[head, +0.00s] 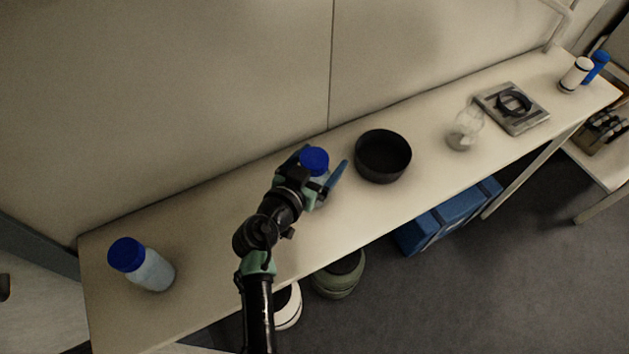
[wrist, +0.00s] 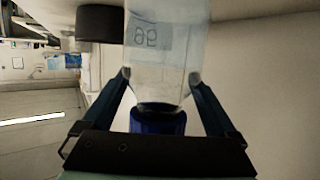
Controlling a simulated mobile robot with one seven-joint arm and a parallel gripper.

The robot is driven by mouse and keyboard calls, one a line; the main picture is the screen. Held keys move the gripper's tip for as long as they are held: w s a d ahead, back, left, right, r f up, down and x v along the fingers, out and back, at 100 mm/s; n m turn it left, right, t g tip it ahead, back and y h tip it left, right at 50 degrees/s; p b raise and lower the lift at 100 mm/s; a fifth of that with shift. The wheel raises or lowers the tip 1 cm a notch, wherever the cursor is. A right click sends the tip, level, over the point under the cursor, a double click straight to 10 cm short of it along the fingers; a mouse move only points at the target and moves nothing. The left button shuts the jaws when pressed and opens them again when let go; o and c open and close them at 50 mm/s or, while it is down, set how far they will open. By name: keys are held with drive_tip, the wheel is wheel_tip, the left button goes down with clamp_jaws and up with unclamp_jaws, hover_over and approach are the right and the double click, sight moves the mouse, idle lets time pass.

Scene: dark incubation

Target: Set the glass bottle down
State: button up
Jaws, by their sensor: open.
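A clear glass bottle with a blue cap (head: 314,161) stands at the middle of the long bench (head: 215,225). It looks upright, but its base is hidden in both views. In the wrist view the bottle (wrist: 165,75) appears upside down, with a label reading like 96 and its blue cap near my palm. My gripper (head: 320,174) is open around the bottle. In the wrist view its two fingers (wrist: 160,78) lie on either side of the bottle's shoulder, very close to the glass; contact is hard to tell.
A black round pan (head: 383,156) is just right of the bottle. Further right are a clear flask (head: 465,128), a square device (head: 512,108) and small bottles (head: 576,74). Another blue-capped bottle (head: 150,269) stands at the left end. The bench between it and my gripper is clear.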

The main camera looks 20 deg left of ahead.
drive_tip(key=shift+w, duration=0.2)
clamp_jaws()
drive_tip(key=shift+r, duration=0.1)
